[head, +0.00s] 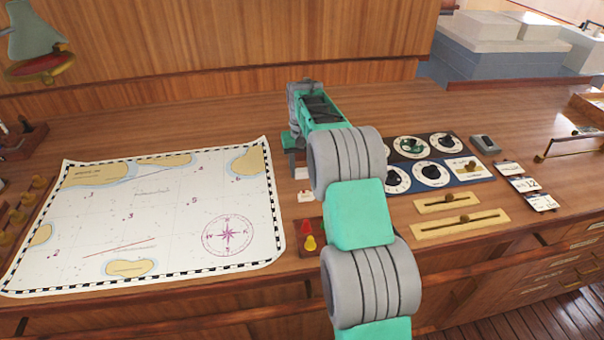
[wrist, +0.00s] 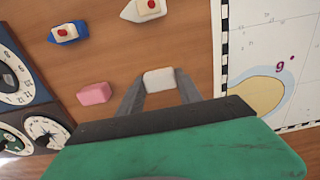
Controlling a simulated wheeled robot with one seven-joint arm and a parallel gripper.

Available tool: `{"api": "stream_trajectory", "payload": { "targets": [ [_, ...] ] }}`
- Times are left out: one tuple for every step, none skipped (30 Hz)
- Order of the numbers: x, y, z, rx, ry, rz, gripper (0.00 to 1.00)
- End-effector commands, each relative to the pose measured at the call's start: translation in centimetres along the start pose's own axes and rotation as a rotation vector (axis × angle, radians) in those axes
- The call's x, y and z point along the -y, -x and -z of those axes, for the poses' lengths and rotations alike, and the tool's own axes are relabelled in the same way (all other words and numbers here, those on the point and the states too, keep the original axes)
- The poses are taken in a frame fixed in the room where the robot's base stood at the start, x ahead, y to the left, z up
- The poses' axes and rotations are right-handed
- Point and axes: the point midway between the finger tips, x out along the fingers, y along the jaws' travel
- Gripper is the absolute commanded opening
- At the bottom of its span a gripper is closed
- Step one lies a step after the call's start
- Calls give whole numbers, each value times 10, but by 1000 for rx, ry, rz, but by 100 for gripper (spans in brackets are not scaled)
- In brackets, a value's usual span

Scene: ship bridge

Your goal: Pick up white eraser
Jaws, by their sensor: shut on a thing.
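The white eraser (wrist: 159,80) is a small pale block on the wooden desk, between the fingertips of my gripper (wrist: 161,84) in the wrist view. My gripper is shut on it, one finger at each side. In the head view my gripper (head: 297,168) reaches down to the desk just right of the chart, and a bit of the white eraser (head: 303,173) shows beside the finger. My arm hides much of that area. I cannot tell whether the eraser is clear of the desk.
A pink eraser (wrist: 94,93) lies close by. A white boat piece (wrist: 143,10) and a blue boat piece (wrist: 68,33) stand beyond. The chart (head: 150,215) spreads on the left. A dial panel (head: 430,160) and sliders (head: 460,222) are on the right.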

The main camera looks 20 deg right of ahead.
Motion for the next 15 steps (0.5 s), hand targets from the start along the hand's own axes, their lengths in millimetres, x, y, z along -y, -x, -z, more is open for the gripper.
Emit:
{"api": "stream_trajectory", "payload": {
  "targets": [
    [0,0,0,0,0,0,26],
    [0,0,0,0,0,0,23],
    [0,0,0,0,0,0,20],
    [0,0,0,0,0,0,17],
    [0,0,0,0,0,0,15],
    [0,0,0,0,0,0,12],
    [0,0,0,0,0,0,9],
    [0,0,0,0,0,0,7],
    [0,0,0,0,0,0,3],
    [0,0,0,0,0,0,2],
    [0,0,0,0,0,0,2],
    [0,0,0,0,0,0,2],
    [0,0,0,0,0,0,2],
    [0,0,0,0,0,0,2],
    [0,0,0,0,0,0,2]
  ]
}}
